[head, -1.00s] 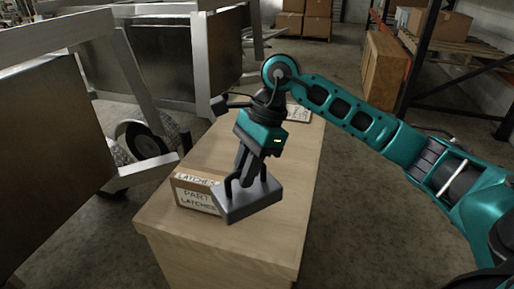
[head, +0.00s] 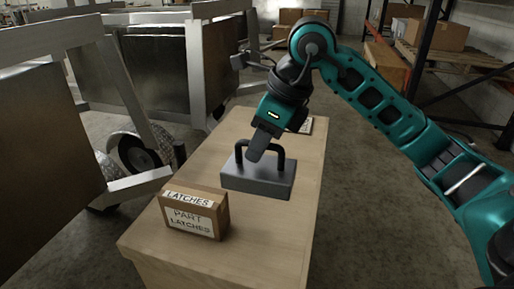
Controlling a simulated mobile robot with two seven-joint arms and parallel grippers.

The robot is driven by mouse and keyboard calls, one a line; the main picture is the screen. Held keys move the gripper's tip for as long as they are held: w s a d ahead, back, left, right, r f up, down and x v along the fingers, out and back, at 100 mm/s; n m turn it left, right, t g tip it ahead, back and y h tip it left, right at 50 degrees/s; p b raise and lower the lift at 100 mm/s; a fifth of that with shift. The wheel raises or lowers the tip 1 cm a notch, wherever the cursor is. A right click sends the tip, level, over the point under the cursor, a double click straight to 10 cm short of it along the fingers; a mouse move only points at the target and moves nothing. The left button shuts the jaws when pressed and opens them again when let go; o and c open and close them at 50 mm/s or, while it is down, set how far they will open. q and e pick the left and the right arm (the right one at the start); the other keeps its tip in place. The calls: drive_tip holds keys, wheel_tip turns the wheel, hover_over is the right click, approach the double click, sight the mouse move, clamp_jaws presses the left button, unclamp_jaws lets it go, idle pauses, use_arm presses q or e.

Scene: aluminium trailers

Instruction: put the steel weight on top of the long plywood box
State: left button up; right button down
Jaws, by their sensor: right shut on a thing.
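The steel weight (head: 257,181) is a dark grey block with a black loop handle, level over the middle of the long plywood box (head: 272,235). My right gripper (head: 257,151) points down and is shut on the weight's handle. I cannot tell whether the weight's underside touches the plywood top or hangs just above it. The plywood box is pale and runs away from me, its near end at the bottom of the view. My left gripper is not in view.
A small cardboard box labelled latches (head: 194,214) stands on the near left of the plywood top. Another labelled item (head: 306,126) lies farther back, partly behind my gripper. Aluminium trailers (head: 140,70) stand at left, racking (head: 425,50) at right. Bare top lies in front of the weight.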

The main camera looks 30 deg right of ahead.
sight(288, 171)
drive_tip(key=shift+f+b, duration=1.9)
drive_tip(key=shift+f, duration=6.9)
drive_tip(key=shift+f, duration=0.1)
drive_tip(key=c, duration=1.1)
unclamp_jaws()
drive_tip(key=shift+f, duration=0.15)
drive_tip(key=shift+o, duration=0.2)
drive_tip(key=shift+s, duration=0.1)
drive_tip(key=shift+r, duration=0.2)
drive_tip(key=p+v, duration=0.2)
drive_tip(key=v, duration=0.9)
drive_tip(key=shift+r, duration=0.35)
